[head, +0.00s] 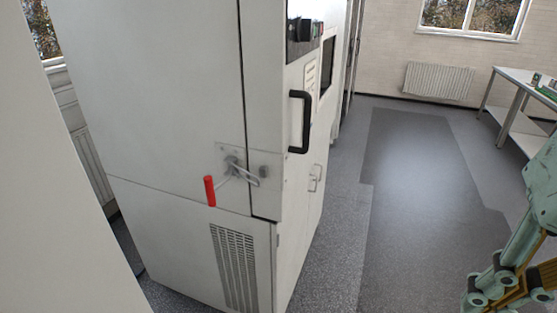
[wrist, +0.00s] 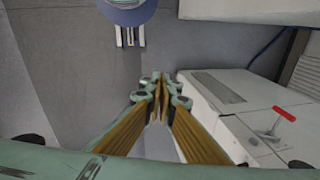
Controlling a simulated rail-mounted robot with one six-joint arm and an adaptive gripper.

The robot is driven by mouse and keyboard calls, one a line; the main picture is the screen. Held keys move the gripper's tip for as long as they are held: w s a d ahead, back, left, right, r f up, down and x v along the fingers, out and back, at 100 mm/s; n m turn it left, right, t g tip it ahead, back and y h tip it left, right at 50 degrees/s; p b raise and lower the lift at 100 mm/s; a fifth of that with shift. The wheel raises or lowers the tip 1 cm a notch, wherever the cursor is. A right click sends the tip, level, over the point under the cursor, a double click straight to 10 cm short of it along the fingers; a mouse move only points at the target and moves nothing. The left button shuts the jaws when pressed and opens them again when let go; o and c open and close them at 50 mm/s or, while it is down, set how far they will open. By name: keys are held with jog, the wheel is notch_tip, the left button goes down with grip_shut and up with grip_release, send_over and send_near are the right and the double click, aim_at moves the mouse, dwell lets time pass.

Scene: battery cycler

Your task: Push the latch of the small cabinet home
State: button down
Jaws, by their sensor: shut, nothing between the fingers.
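The small cabinet (head: 165,90) is pale grey and stands left of centre in the head view. Its latch (head: 232,168) is a metal toggle with a wire loop and a red-gripped lever (head: 210,191). The lever stands out from the face, its red grip at the lower left. The loop crosses the door seam toward a small catch block (head: 264,172); I cannot tell whether it is seated. In the wrist view the red grip (wrist: 285,113) is at right. My gripper (wrist: 159,78) is shut and empty, well apart from the latch; part of it shows at lower right in the head view.
A black door handle (head: 299,122) juts from the cabinet's adjoining side. A vent grille (head: 235,268) is below the latch. A bench (head: 517,78) stands at the far right and a radiator (head: 438,81) at the back wall. The floor (head: 415,180) between is clear.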

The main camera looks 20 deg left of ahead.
jog(key=w+a+f+m+g+y, duration=0.1)
jog(key=w+a+m+g+y, duration=0.2)
jog(key=a, duration=0.5)
jog(key=w+a+g+y, duration=0.1)
jog(key=w+a+g, duration=0.1)
jog(key=w+a, duration=0.4)
jog(key=w+a+f+m+g+y+p, duration=0.1)
jog(key=w+a+f+m+y, duration=0.3)
jog(key=w+a, duration=0.6)
jog(key=w+a+f+m+g+y+p, duration=0.1)
jog(key=w+a+f+m+y, duration=0.3)
jog(key=w+a, duration=0.6)
jog(key=a+f+g+y, duration=0.1)
jog(key=a+f+y, duration=0.1)
jog(key=a, duration=0.1)
jog(key=shift+a+m, duration=0.3)
jog(key=shift+m, duration=0.1)
send_near(220, 183)
jog(key=s+a+r, duration=0.2)
jog(key=s+a, duration=0.4)
dwell(0.8)
jog(key=shift+s, duration=0.1)
jog(key=shift+a+b, duration=0.1)
jog(key=shift+b, duration=0.2)
jog(key=shift+s+a+m+t+y, duration=0.1)
jog(key=shift+a+m+t+y, duration=0.05)
jog(key=shift+m+t+y, duration=0.15)
